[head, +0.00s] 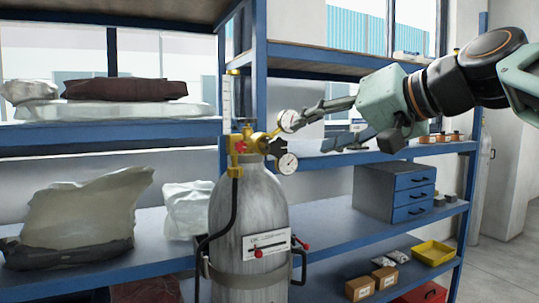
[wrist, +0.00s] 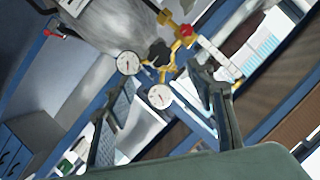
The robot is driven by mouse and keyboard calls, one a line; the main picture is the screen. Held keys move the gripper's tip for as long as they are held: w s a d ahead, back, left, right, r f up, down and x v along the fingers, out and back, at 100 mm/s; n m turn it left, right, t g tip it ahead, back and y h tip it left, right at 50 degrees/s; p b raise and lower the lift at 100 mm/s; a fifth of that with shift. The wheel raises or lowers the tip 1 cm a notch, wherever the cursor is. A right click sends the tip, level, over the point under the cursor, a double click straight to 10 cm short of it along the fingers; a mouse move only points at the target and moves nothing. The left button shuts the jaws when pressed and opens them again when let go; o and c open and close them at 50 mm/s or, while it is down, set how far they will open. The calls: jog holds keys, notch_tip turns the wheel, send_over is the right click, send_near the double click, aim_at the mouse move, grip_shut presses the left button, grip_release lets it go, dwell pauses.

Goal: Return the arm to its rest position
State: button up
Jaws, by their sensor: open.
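My gripper (head: 322,125) reaches in from the right in the head view, at the height of the regulator on a grey gas cylinder (head: 248,215). The brass regulator (head: 258,142) has two round gauges, a black knob and a red knob. In the head view the fingertips overlap the area beside the upper gauge (head: 290,121); whether they touch it I cannot tell. In the wrist view my gripper (wrist: 165,105) has its fingers spread wide, with nothing held. The two gauges and the black knob (wrist: 159,53) show between and beyond the fingers.
Blue shelving (head: 335,215) stands behind the cylinder. It carries a grey cabinet with blue drawers (head: 395,190), wrapped bundles (head: 80,225) at left, and a yellow bin (head: 433,252) low at right. A blue upright (head: 260,60) rises behind the regulator. Open floor shows at far right.

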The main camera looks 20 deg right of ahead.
jog(key=s+a+f+n+g+p, duration=0.25)
jog(key=a+f+g+p, duration=0.35)
jog(key=a+f, duration=0.65)
jog(key=s+a+f+n+g+h+p, duration=0.1)
jog(key=s+a+f+g+h+p, duration=0.1)
jog(key=s+a+f+p, duration=0.3)
jog(key=s+f+h, duration=0.1)
jog(key=s+f, duration=0.3)
jog(key=f, duration=0.4)
jog(key=shift+n+h, duration=0.3)
jog(key=shift+n, duration=0.05)
jog(key=shift+w, duration=0.1)
dwell(1.2)
